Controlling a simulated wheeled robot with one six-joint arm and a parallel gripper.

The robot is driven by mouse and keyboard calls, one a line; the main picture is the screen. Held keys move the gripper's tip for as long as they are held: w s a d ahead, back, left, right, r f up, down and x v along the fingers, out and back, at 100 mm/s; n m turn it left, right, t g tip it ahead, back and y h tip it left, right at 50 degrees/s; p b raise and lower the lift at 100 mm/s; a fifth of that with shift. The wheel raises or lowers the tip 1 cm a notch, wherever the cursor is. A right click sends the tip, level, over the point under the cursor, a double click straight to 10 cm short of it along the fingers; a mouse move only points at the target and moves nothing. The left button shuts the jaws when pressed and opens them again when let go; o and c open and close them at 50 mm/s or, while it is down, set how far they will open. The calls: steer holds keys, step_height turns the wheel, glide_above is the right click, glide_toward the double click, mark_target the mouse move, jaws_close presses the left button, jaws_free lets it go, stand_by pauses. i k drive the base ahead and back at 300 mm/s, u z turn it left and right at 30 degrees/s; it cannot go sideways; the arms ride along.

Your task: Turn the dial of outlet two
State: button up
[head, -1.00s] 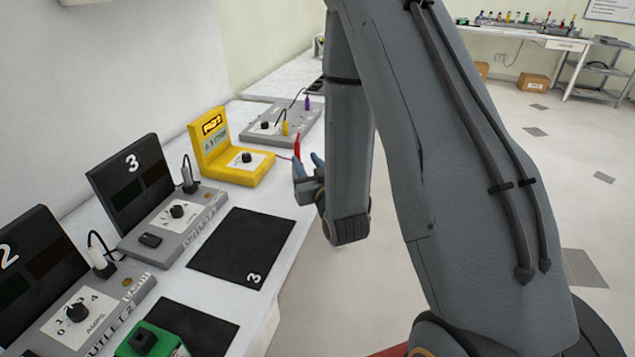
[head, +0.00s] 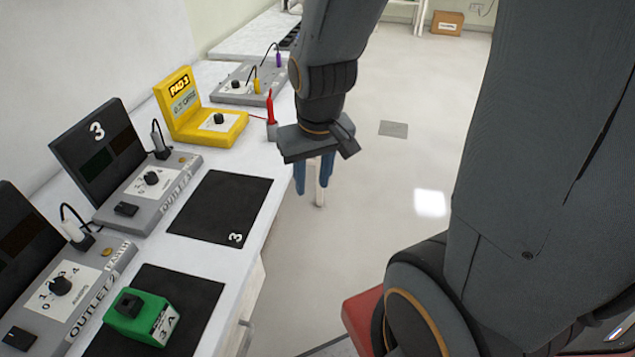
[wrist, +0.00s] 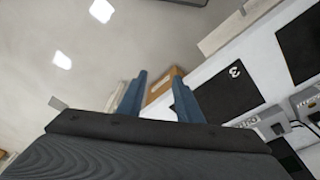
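Outlet two (head: 97,290) is a grey unit at the lower left of the head view, with a dark display panel standing behind it. Its black dial (head: 60,286) sits on a white plate marked with numbers and AMPS. A black switch (head: 20,338) is at its near left and a white plug (head: 76,236) at its back. My gripper (head: 314,180) points down beyond the bench's right edge, well away from the dial. Its blue fingers are apart. The dial cannot be made out there.
Outlet three (head: 155,190) stands behind outlet two. A green device (head: 142,320) sits on a black mat (head: 200,290) beside outlet two; mat three (head: 220,205) is empty. A yellow unit (head: 205,125) and red probe (head: 270,108) are farther back. The floor to the right is open.

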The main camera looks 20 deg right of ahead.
mark_target(60, 286)
steer(key=u, duration=0.4)
steer(key=i, duration=0.1)
steer(key=u, duration=0.35)
